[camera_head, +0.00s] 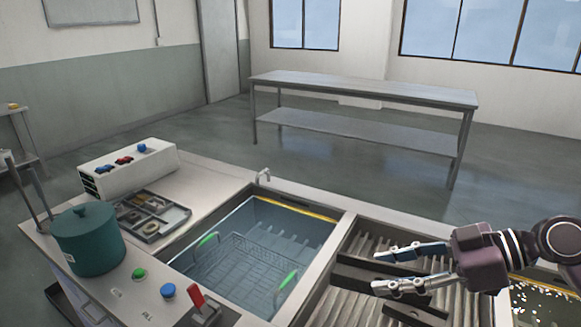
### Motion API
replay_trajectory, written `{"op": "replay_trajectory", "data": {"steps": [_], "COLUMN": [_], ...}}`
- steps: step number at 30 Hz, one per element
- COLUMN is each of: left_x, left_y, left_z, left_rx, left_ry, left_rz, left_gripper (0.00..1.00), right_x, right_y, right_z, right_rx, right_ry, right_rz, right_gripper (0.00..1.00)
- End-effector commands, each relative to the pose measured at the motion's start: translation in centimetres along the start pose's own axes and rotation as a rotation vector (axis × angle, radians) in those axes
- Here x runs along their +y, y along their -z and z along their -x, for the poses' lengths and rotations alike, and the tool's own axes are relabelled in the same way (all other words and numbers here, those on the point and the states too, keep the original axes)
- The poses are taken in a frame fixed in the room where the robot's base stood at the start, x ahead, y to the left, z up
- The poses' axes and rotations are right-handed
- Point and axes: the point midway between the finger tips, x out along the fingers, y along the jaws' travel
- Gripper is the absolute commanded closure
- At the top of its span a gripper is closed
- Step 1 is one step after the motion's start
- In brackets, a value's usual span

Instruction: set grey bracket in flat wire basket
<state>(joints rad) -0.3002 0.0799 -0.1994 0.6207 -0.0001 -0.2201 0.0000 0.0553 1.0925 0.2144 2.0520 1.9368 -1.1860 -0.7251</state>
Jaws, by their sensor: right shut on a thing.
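The flat wire basket (238,262) lies in the sunken tank (312,228) at the centre, with a green handle at its left and another at its right. Its mesh looks empty. My right gripper (385,270) comes in from the right, over the ribbed drainboard right of the tank. Its two fingers are shut on a dark grey piece (352,272), which I take for the grey bracket. The fingers and the dark bars nearby make its full outline hard to tell. It is apart from the basket. My left gripper is not in view.
A compartmented tray (181,214) of small parts, a teal pot (88,240) and a white control box (130,168) stand left of the tank. A small tap (263,175) rises at its back edge. Buttons and a red switch (196,296) sit in front. A steel table (360,90) stands behind.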

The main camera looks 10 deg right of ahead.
Motion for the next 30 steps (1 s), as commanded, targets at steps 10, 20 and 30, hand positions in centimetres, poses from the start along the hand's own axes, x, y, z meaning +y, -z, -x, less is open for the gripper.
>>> {"op": "replay_trajectory", "data": {"steps": [10, 20, 30], "left_x": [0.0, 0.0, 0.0], "left_y": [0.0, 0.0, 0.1], "left_z": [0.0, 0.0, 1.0], "left_rx": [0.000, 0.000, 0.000], "left_ry": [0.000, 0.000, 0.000], "left_rz": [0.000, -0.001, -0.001], "left_gripper": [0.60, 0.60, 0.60], "right_x": [-4.0, -6.2, -6.4], "right_y": [-4.2, -5.6, -5.0], "right_z": [-4.1, -5.2, -5.0], "right_rx": [-0.004, 0.005, 0.001], "right_ry": [-0.072, -0.143, -0.146], "right_rz": [-0.053, -0.077, -0.078], "right_gripper": [0.98, 0.98, 0.98]}}
